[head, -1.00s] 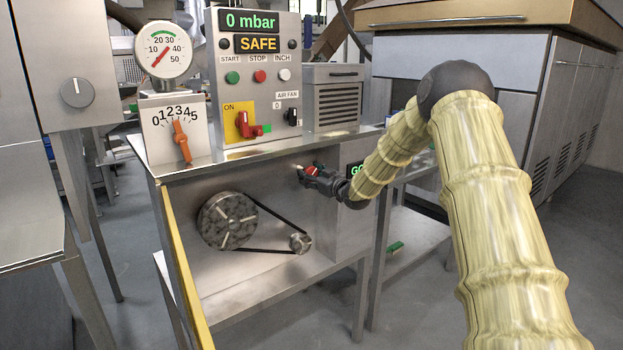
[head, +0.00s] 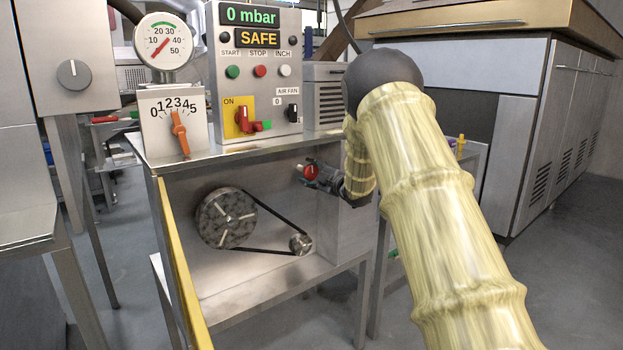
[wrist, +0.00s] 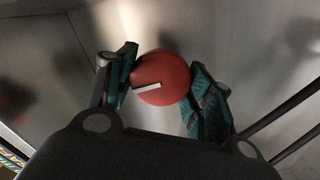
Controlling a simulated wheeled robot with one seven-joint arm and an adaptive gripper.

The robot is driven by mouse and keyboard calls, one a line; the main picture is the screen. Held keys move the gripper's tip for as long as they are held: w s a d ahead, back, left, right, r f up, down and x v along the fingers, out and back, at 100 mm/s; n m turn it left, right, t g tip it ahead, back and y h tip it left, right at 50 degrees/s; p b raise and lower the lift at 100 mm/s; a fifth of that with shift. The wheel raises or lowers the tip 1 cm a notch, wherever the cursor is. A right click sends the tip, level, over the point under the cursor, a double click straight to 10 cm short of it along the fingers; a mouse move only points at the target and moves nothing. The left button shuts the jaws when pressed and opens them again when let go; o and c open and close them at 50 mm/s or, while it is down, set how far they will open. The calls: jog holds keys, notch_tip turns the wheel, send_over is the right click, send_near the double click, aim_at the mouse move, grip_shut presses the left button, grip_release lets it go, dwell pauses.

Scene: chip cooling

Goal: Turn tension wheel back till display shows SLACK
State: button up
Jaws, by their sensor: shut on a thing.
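The red tension wheel (head: 311,171) sits on the front of the steel cabinet, right of the belt. My gripper (head: 313,173) is at it, coming from the right. In the wrist view, the round red wheel (wrist: 165,75) lies between the two green-padded fingers of my gripper (wrist: 161,82), which is shut on it. A white mark on its face points left and slightly down. The display that bears on tension is hidden behind my arm. A black belt (head: 275,208) runs from a large pulley (head: 226,218) to a small pulley (head: 300,244).
The control panel (head: 254,107) above shows "0 mbar" and "SAFE", with several buttons and a red handle (head: 243,119). A dial gauge (head: 163,46) and an orange lever (head: 180,135) stand at left. A yellow edge (head: 178,270) borders the cabinet's left side.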

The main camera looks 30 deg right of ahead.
jog(key=shift+n+b, duration=0.3)
jog(key=shift+n, duration=0.2)
jog(key=o, duration=1)
jog(key=shift+d, duration=0.1)
jog(key=shift+o, duration=0.2)
jog(key=shift+s, duration=0.15)
jog(key=s, duration=1.1)
jog(key=shift+s+d, duration=0.4)
jog(key=shift+d, duration=0.05)
jog(key=shift+f, duration=0.1)
